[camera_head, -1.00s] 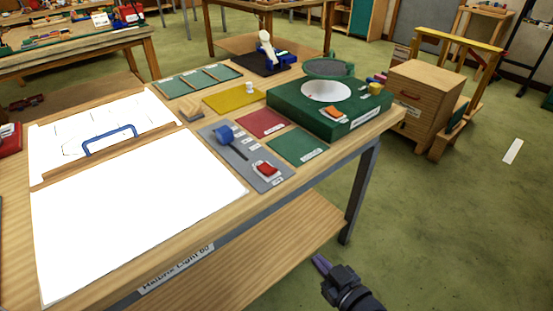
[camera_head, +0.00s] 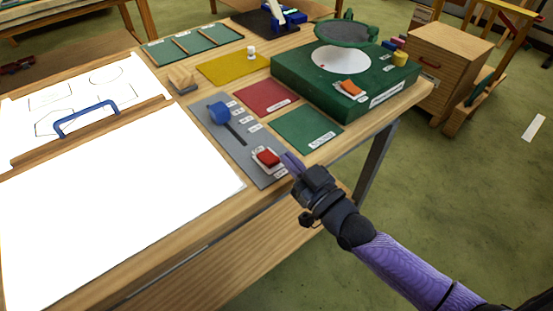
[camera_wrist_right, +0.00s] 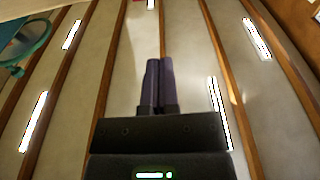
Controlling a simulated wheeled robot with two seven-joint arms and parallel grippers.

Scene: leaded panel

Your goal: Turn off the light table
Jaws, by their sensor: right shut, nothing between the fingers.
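The light table's white panel (camera_head: 110,215) glows bright at the left of the bench in the head view. A grey control plate (camera_head: 232,132) lies to its right, with a blue slider knob (camera_head: 219,113) at its far end and a red rocker switch (camera_head: 267,158) at its near end. My right gripper (camera_head: 292,163) is shut and empty, its purple fingertips just right of the red switch. I cannot tell whether they touch it. The wrist view shows the two fingers (camera_wrist_right: 157,85) together, pointing away. My left gripper is not in view.
A green box (camera_head: 345,85) with a white disc and an orange switch (camera_head: 351,89) stands behind the plate. Red (camera_head: 265,98), green (camera_head: 307,130) and yellow (camera_head: 233,68) mats lie nearby.

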